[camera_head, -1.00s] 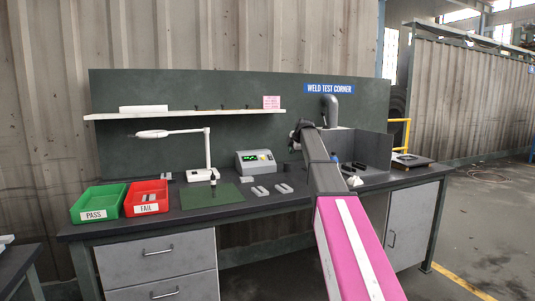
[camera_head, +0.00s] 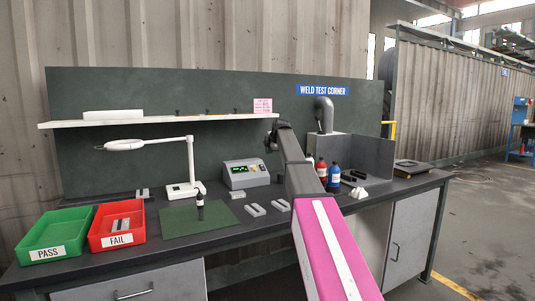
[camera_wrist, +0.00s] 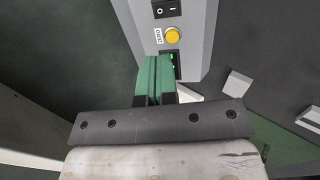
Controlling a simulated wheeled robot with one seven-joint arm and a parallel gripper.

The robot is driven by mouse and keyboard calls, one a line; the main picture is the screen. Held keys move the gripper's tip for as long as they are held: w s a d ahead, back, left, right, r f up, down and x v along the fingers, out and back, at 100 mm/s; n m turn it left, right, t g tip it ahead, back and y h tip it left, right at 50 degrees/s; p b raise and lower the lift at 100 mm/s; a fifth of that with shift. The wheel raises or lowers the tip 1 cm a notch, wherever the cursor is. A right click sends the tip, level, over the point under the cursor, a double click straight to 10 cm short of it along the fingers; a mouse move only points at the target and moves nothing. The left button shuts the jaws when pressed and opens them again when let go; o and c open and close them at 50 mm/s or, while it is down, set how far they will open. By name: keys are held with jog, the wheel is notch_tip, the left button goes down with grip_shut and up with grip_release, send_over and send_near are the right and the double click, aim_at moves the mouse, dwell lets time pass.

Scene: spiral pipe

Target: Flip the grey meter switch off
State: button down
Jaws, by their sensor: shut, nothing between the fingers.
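The grey meter (camera_head: 245,174) stands on the bench, its green display lit. In the wrist view the meter (camera_wrist: 200,40) shows a black rocker switch (camera_wrist: 166,9) marked with a circle and a line, a yellow button (camera_wrist: 172,35) and part of the green display (camera_wrist: 174,66). I cannot tell which side of the rocker is pressed. My gripper (camera_wrist: 155,60) has its green fingers together and empty. They overlap the display end of the meter in the picture, with the button and switch beyond them. In the head view the arm's end is above and right of the meter; contact is unclear.
A magnifier lamp (camera_head: 190,165) stands left of the meter, under a white shelf (camera_head: 160,121). Grey blocks (camera_head: 255,210) lie in front. Red and blue bottles (camera_head: 334,178) stand right of my arm. Green (camera_head: 55,235) and red (camera_head: 117,226) bins are at left.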

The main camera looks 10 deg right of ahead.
aim_at(262, 165)
jog(key=x, duration=1.1)
jog(key=shift+w+f, duration=0.25)
jog(key=shift+f, duration=0.05)
